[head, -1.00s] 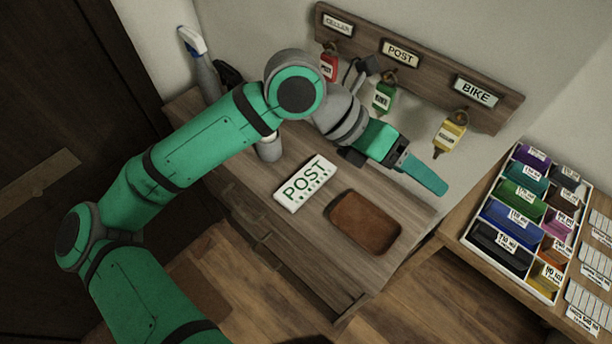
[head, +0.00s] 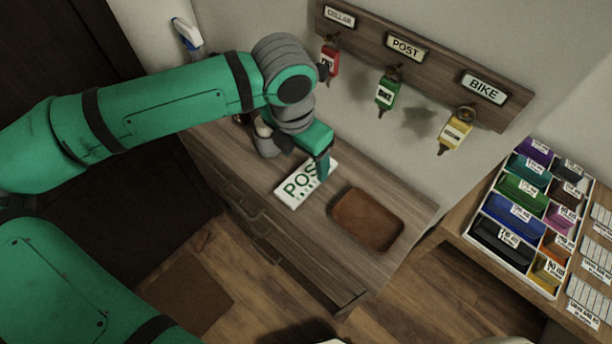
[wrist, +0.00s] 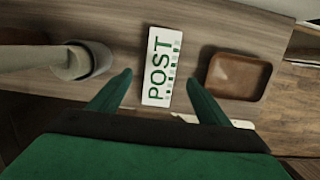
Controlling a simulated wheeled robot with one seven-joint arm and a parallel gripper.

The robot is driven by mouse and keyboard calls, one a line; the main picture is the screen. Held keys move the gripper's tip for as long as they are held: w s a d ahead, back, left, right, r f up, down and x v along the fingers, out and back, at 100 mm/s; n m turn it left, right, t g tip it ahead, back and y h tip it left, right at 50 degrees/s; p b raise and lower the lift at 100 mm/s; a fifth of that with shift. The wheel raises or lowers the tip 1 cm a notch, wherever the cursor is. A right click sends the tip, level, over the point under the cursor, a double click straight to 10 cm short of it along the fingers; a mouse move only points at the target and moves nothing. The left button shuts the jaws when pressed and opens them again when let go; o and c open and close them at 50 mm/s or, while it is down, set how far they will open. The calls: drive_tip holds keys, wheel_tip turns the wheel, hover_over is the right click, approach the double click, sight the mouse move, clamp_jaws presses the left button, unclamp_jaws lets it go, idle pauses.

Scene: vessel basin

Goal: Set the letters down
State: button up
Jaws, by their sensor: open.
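A white flat slab printed POST in green (head: 305,184) lies on the wooden cabinet top (head: 285,225). It may be the letters; I see no other clear letters or envelopes. My gripper (head: 324,168) is over its upper right end in the head view and hides part of the last letter. In the wrist view the slab (wrist: 160,65) shows between my two green fingers (wrist: 160,80), which are apart with nothing held between them. I cannot tell how high they are above it.
A brown tray (head: 335,212) sits empty right of the slab. A grey cylindrical object (wrist: 90,60) stands to its left. Red (head: 330,60), green (head: 385,92) and yellow (head: 454,132) tagged items hang on the wall rack (head: 440,75). A pale strip (wrist: 240,124) near the right finger is unclear.

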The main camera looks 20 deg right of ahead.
sight(307, 176)
drive_tip(key=shift+w+d+f, duration=0.1)
drive_tip(key=shift+d+f, duration=0.05)
drive_tip(key=shift+f, duration=1.5)
drive_tip(key=shift+w+d+f, duration=0.1)
drive_tip(key=shift+f, duration=1.5)
drive_tip(key=shift+c, duration=0.6)
drive_tip(key=c, duration=1.1)
drive_tip(key=shift+r, duration=0.1)
drive_tip(key=shift+c, duration=0.2)
